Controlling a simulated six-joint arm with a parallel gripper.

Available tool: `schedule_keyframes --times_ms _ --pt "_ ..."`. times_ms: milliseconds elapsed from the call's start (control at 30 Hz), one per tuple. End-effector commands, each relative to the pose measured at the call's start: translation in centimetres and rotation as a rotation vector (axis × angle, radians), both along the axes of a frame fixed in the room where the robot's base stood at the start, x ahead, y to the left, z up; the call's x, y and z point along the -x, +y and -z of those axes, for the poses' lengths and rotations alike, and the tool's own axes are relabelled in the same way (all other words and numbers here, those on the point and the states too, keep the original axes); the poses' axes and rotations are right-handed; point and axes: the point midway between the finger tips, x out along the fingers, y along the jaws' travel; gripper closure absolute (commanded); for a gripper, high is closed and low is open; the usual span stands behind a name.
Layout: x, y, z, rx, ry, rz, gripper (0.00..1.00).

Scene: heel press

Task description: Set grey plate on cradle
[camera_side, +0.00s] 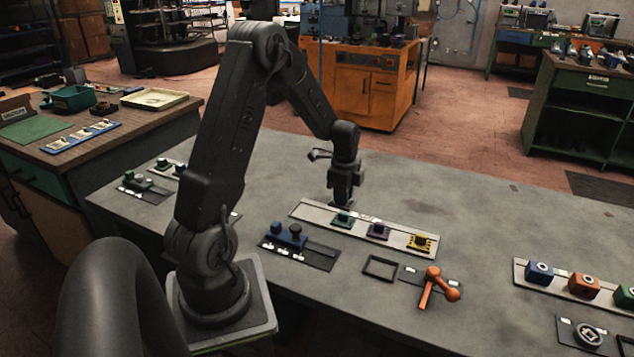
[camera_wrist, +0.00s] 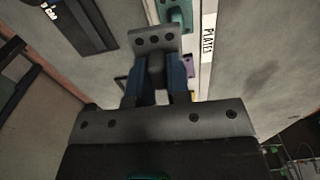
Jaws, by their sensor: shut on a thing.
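My gripper (camera_wrist: 156,80) is shut on a grey piece with holes, which I take to be the grey plate (camera_wrist: 155,40). Its raised middle sits between the two blue-grey fingers in the wrist view. In the side view my gripper (camera_side: 342,200) points down over the left part of the long pale plate rack (camera_side: 300,211). The held plate is too small and dark there to tell its height above the rack. A square black frame (camera_side: 380,267) lies on the table in front of the rack; I cannot tell if this is the cradle.
The rack holds a green plate (camera_side: 343,219), a purple plate (camera_side: 378,230) and a yellow plate (camera_side: 420,241). An orange lever clamp (camera_side: 437,287) stands right of the frame. A blue fixture (camera_side: 289,237) on a black base stands left. The table beyond the rack is clear.

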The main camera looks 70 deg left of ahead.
Motion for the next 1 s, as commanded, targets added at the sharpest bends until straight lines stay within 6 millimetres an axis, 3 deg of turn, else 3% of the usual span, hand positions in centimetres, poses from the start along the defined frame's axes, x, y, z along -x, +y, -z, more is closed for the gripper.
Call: schedule_keyframes --times_ms 33,200,400,600,1000 --pt "-1.1 -2.6 0.4 0.001 0.001 0.01 1.0" --pt "-3.0 -9.7 1.6 0.001 0.002 -0.004 1.0" --pt "-3.6 -15.4 2.4 0.0 0.0 -0.022 1.0" --pt "-3.6 -17.3 2.9 -0.001 -0.001 -0.032 1.0" --pt "-3.6 -17.3 5.8 0.0 0.001 -0.034 1.0"
